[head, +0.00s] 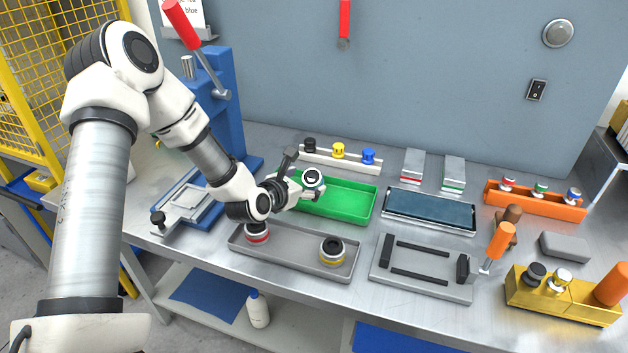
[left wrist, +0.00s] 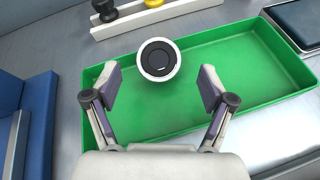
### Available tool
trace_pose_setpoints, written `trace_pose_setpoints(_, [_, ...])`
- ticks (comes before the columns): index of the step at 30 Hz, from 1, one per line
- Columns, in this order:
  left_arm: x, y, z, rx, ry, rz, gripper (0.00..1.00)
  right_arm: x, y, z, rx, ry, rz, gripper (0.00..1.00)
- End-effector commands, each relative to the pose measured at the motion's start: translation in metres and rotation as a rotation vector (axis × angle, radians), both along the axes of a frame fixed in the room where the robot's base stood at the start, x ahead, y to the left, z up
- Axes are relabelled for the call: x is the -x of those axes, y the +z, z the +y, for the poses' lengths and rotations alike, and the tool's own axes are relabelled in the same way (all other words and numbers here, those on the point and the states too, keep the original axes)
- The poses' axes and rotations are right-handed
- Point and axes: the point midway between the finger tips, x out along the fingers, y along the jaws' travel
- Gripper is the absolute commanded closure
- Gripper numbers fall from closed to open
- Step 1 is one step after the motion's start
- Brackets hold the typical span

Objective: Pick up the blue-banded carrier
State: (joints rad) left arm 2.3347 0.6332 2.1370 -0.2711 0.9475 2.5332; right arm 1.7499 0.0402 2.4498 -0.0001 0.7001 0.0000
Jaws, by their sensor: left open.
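A white-rimmed round carrier (head: 312,178) with a dark centre is at the green tray; no blue band can be made out on it. The left wrist view shows this carrier (left wrist: 158,60) from above, just ahead of my fingertips. My left gripper (head: 303,190) is over the green tray, open and empty. In the left wrist view its fingers (left wrist: 160,82) are spread wide, either side of the carrier's line and apart from it. A red-banded carrier (head: 257,232) and a yellow-banded carrier (head: 332,250) stand in the grey tray. My right gripper is out of view.
The green tray (head: 358,204) lies behind the grey tray (head: 290,263). A white rack (head: 345,161) with black, yellow and blue knobs stands behind it. A blue-topped tray (head: 430,209) and a grey fixture (head: 420,272) lie to the right. A blue press stands left.

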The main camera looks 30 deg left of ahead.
Motion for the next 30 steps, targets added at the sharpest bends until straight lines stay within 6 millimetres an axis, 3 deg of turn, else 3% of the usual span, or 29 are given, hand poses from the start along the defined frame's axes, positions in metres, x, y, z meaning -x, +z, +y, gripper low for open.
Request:
trace_pose_setpoints(6, [-0.030, -0.012, 0.001, -0.003, -0.001, 0.001, 0.18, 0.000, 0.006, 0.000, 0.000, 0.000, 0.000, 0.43])
trace_pose_setpoints(12, [-0.031, -0.012, 0.002, 0.000, 0.000, 0.000, 0.18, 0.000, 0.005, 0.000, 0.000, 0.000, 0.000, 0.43])
trace_pose_setpoints(18, [-0.031, -0.012, 0.002, 0.000, 0.000, 0.000, 0.88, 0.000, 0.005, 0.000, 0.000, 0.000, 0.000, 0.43])
trace_pose_setpoints(20, [-0.031, -0.012, 0.002, -0.001, 0.000, 0.000, 0.88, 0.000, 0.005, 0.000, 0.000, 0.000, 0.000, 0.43])
trace_pose_setpoints(21, [-0.031, -0.012, 0.002, -0.001, 0.000, -0.001, 0.95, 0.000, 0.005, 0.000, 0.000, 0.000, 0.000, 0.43])
trace_pose_setpoints(30, [-0.031, -0.005, 0.002, -0.001, 0.000, -0.002, 0.95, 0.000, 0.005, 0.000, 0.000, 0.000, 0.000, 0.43])
